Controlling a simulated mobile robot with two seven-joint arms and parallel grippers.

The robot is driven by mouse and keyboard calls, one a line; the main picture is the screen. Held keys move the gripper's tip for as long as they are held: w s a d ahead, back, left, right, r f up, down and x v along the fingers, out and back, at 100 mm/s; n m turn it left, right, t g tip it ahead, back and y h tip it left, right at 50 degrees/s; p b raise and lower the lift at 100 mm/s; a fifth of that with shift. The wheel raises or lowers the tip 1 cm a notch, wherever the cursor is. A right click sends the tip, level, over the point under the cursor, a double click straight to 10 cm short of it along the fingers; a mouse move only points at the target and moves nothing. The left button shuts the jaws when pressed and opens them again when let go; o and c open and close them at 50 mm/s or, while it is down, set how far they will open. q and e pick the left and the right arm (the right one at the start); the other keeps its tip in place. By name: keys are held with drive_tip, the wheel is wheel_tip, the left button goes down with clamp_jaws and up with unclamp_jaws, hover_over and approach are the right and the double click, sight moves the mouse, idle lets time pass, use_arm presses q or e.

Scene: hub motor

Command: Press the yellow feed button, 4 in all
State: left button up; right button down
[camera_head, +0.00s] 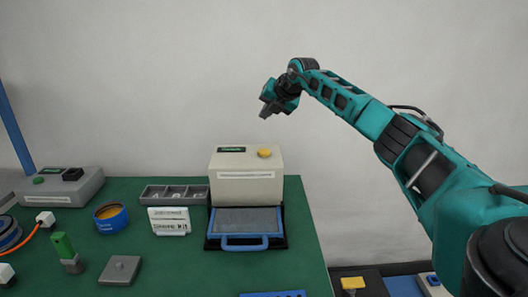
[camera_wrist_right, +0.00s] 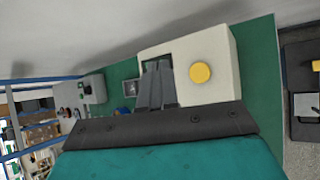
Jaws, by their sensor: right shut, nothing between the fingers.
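The yellow feed button (camera_head: 264,152) sits on top of a cream box-shaped machine (camera_head: 230,187), right of a small dark display (camera_head: 232,149). My right gripper (camera_head: 265,114) is above the button, apart from it, and its fingers are closed with nothing between them. In the right wrist view, the button (camera_wrist_right: 201,73) is a round yellow disc on the cream machine (camera_wrist_right: 222,48). The closed fingertips (camera_wrist_right: 157,68) show left of the button and overlap the dark display. My left gripper is in neither view.
A tray with a blue handle (camera_head: 244,241) lies in front of the machine. A compartment tray (camera_head: 174,194), a white sign (camera_head: 169,221), a blue round tin (camera_head: 111,217) and a grey control box (camera_head: 62,187) stand left on the green table (camera_head: 185,268).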

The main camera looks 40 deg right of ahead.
drive_tip(key=b, duration=0.5)
hover_over(267, 152)
wheel_tip(267, 152, down, 6)
drive_tip(key=shift+w+r, duration=0.1)
drive_tip(key=shift+r, duration=0.05)
drive_tip(key=shift+f+b, duration=0.7)
drive_tip(key=shift+f, duration=0.65)
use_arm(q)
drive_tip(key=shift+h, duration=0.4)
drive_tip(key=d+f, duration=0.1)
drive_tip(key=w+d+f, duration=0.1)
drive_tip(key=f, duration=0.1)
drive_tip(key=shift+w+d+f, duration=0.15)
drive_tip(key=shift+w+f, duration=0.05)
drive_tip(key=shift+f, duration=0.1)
use_arm(e)
drive_tip(key=shift+f, duration=0.15)
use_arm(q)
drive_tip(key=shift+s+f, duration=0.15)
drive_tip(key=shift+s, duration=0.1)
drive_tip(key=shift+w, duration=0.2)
